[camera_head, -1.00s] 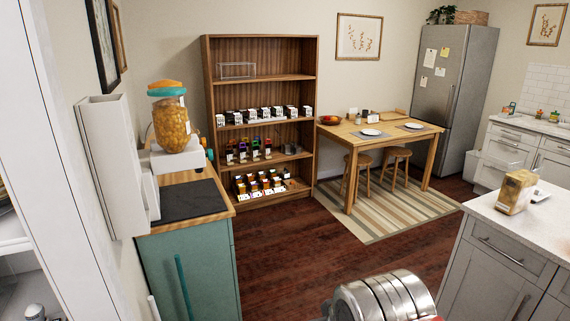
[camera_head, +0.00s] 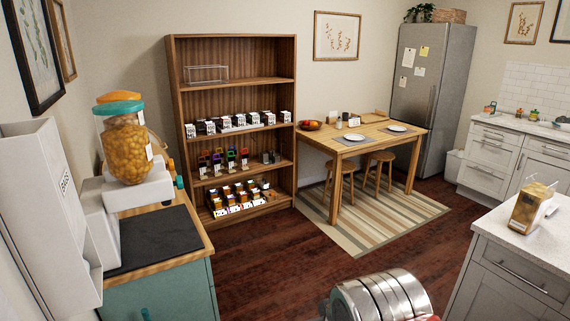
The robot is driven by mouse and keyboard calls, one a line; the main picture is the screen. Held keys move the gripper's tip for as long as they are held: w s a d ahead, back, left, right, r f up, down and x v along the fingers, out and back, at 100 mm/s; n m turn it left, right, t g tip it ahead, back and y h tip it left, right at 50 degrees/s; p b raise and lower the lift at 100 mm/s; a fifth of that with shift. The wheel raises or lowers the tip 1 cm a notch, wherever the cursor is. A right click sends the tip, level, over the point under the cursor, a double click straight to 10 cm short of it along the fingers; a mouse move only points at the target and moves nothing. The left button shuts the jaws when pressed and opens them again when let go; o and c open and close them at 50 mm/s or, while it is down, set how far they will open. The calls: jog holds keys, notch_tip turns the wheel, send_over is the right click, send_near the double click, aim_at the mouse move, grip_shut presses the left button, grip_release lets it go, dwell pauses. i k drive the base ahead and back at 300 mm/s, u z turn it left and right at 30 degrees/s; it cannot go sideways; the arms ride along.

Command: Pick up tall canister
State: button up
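A clear jar (camera_head: 124,150) with a teal collar, an orange top and orange-yellow contents stands upright on a white device at the left counter. A clear-sided container (camera_head: 530,206) with tan contents and a white part stands on the right counter. I cannot tell which of them, if either, is the tall canister. The silver ribbed cylinder at the bottom centre is a part of my arm. My gripper's fingers do not show, and nothing held can be seen.
A wooden shelf unit (camera_head: 175,105) holds rows of small boxes and a clear case. A dining table (camera_head: 345,147) with stools stands on a striped rug (camera_head: 350,230). Dark wooden floor (camera_head: 260,260) lies open between the left cabinet (camera_head: 170,290) and the right island (camera_head: 495,300).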

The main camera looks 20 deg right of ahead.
aim_at(537, 191)
jog(key=z, duration=0.35)
jog(key=i, duration=1.55)
jog(key=z, duration=0.75)
jog(key=i, duration=0.8)
jog(key=z, duration=1)
jog(key=i, duration=0.95)
jog(key=z, duration=0.45)
